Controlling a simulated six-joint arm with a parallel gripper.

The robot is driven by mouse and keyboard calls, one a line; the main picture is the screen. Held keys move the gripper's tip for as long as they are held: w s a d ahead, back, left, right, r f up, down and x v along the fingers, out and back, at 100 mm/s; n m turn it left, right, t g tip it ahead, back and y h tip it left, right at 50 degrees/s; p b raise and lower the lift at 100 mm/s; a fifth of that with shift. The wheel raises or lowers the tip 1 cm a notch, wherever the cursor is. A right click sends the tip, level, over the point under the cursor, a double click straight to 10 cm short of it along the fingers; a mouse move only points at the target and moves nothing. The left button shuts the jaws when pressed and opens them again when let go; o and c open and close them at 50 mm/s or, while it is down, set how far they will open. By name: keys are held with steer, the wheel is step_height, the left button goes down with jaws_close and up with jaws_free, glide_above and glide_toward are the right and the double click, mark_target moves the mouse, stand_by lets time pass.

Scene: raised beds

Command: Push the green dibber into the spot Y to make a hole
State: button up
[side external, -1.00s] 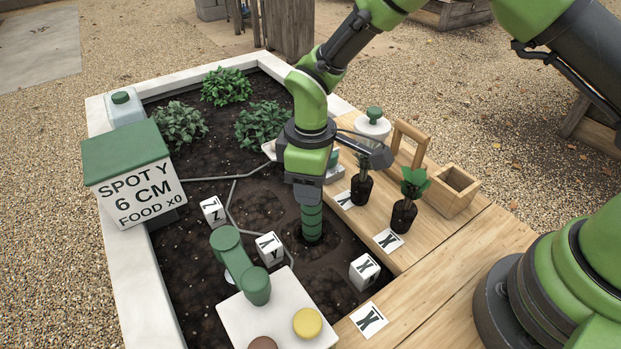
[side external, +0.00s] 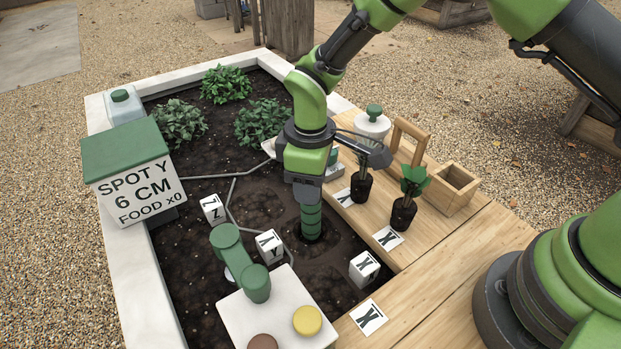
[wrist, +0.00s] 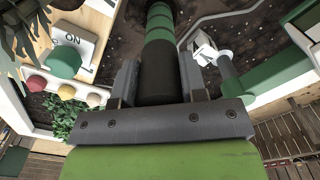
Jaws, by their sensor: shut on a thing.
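My gripper (side external: 306,192) is shut on the green dibber (side external: 311,222) and holds it about upright over the bed. In the wrist view my gripper (wrist: 158,88) has its two fingers on either side of the dibber's black upper part, and the banded green shaft (wrist: 159,28) runs beyond them. The dibber's lower end meets dark soil to the right of the white block marked Y (side external: 269,247). Its tip is hidden, so I cannot tell the exact depth. A sign (side external: 138,188) reads SPOT Y, 6 CM, FOOD x0.
Blocks marked Z (side external: 212,208) and X (side external: 364,269) stand in the soil. A green-armed fixture (side external: 240,266) stands left of the dibber, near a white panel with buttons (side external: 285,331). Potted seedlings (side external: 404,213) and a wooden box (side external: 453,190) occupy the right-hand deck.

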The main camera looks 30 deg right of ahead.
steer(key=shift+f, duration=1.65)
stand_by(2.0)
steer(key=shift+f, duration=0.7)
steer(key=shift+r, duration=0.1)
